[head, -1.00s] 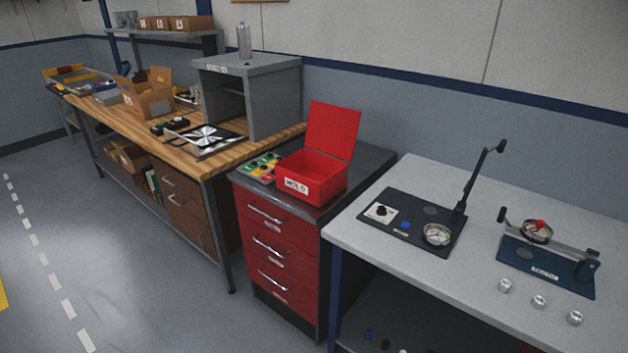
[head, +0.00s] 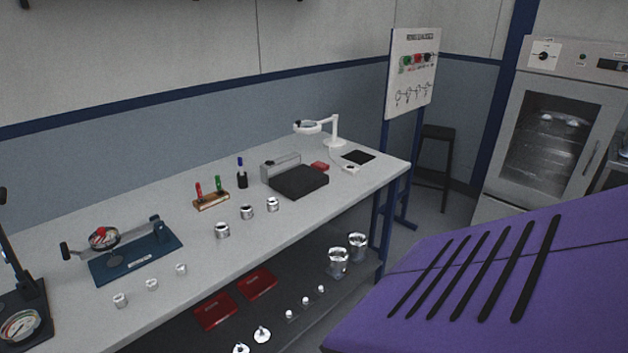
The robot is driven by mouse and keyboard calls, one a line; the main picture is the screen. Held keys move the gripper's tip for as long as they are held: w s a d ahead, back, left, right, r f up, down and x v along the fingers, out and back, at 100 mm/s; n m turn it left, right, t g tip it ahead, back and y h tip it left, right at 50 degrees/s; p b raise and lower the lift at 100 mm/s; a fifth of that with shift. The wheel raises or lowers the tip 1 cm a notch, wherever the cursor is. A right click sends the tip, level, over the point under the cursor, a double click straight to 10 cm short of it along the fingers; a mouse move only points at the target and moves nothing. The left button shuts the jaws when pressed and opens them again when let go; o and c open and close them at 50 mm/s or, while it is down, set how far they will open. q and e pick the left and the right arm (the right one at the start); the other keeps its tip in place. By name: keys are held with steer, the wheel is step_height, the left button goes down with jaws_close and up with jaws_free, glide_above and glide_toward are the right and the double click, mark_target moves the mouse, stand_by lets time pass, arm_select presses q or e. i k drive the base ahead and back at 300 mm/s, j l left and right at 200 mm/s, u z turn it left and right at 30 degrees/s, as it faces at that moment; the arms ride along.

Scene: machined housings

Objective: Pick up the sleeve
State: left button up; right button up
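No part is marked as the sleeve, so I cannot tell which one it is. In the head view, three wider silver ring-shaped parts with dark openings stand mid-bench: a left one (head: 222,230), a middle one (head: 247,212) and a right one (head: 273,204). Three smaller silver cylinders stand at the bench's front left: a left one (head: 120,300), a middle one (head: 152,285) and a right one (head: 181,269). All stand apart on the grey bench (head: 215,275). Neither of my grippers is in view.
A blue gauge fixture (head: 137,262), a wooden pen block (head: 212,201), a dark flat-topped device (head: 299,181) and a magnifier lamp (head: 334,130) stand on the bench. Red trays (head: 257,283) and metal parts sit on its lower shelf. A slotted purple surface (head: 455,290) fills the lower right.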

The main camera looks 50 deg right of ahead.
mark_target(273, 207)
steer(key=z, duration=1.45)
steer(key=i+l+u, duration=0.15)
steer(key=u, duration=0.25)
steer(key=i+l+u, duration=0.1)
steer(key=l+u, duration=0.25)
steer(key=i+l+u, duration=0.1)
steer(key=l, duration=0.2)
steer(key=i+l+u, duration=0.15)
steer(key=l, duration=0.2)
steer(key=l+u, duration=0.1)
steer(key=l, duration=0.2)
steer(key=i+l, duration=0.1)
steer(key=l, duration=0.45)
steer(key=i+l+u, duration=0.1)
steer(key=l, duration=0.45)
